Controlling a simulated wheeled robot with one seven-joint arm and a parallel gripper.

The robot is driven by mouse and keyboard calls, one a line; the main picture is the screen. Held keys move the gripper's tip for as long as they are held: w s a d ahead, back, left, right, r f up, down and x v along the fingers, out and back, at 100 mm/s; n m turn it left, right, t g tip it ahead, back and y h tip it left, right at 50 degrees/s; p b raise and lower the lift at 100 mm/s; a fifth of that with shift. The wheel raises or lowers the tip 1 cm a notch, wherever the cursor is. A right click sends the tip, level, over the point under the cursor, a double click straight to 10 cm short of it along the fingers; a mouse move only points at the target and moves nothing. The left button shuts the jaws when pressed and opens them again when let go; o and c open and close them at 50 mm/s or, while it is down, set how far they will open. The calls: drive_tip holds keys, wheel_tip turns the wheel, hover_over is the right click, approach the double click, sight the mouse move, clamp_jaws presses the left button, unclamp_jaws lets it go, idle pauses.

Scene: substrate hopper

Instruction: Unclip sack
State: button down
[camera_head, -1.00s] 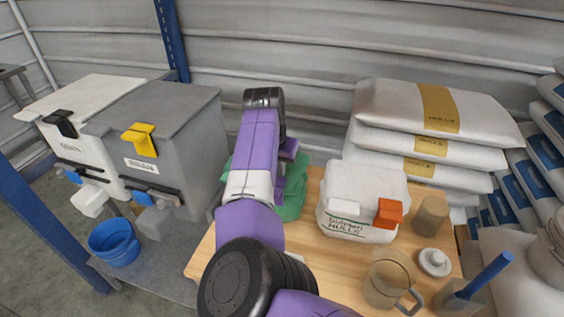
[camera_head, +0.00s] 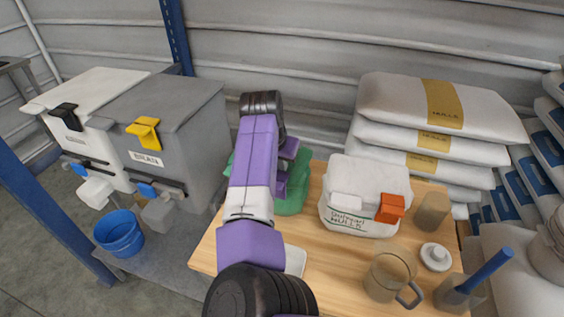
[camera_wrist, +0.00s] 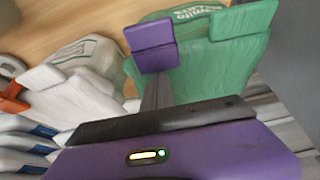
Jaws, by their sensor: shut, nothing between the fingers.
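A white sack (camera_head: 352,219) with a folded top and HULLS lettering stands on the wooden table. An orange clip (camera_head: 391,208) sits at the front right of its fold. A green sack (camera_head: 292,200) stands to its left, partly hidden by my arm. My gripper (camera_wrist: 152,45) is shut and empty, its purple fingertips in front of or against the green sack (camera_wrist: 222,62); I cannot tell whether they touch. It also shows in the head view (camera_head: 281,187), apart from the orange clip. In the wrist view the white sack (camera_wrist: 80,105) and clip (camera_wrist: 12,98) are at left.
A mug (camera_head: 386,277), a brown cylinder (camera_head: 432,212), a white lid (camera_head: 436,257) and a blue-handled tool (camera_head: 487,269) stand right on the table (camera_head: 330,268). Stacked sacks (camera_head: 440,105) rise behind. Two hoppers (camera_head: 165,115) and a blue bucket (camera_head: 119,235) are left.

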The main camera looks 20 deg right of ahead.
drive_tip(key=shift+s+a+t+h, duration=0.85)
drive_tip(key=shift+s+t+h, duration=0.15)
drive_tip(key=shift+s+t, duration=0.15)
drive_tip(key=shift+s+a+f+t+h+b, duration=0.15)
drive_tip(key=shift+s+a+t+h+b, duration=0.4)
drive_tip(key=shift+t+b, duration=0.2)
drive_tip(key=t+h+b, duration=0.1)
drive_tip(key=b, duration=0.1)
drive_tip(key=s+a+b, duration=0.1)
drive_tip(key=b, duration=0.1)
drive_tip(key=shift+s+a+f+t+h, duration=0.2)
drive_tip(key=shift+s+f+t+h, duration=0.1)
drive_tip(key=shift+t+h, duration=0.1)
drive_tip(key=shift+r+p, duration=0.45)
drive_tip(key=shift+r, duration=0.1)
drive_tip(key=shift+w+f, duration=0.1)
drive_tip(key=shift+b+x, duration=0.35)
drive_tip(key=shift+x, duration=0.4)
drive_tip(key=shift+d, duration=0.1)
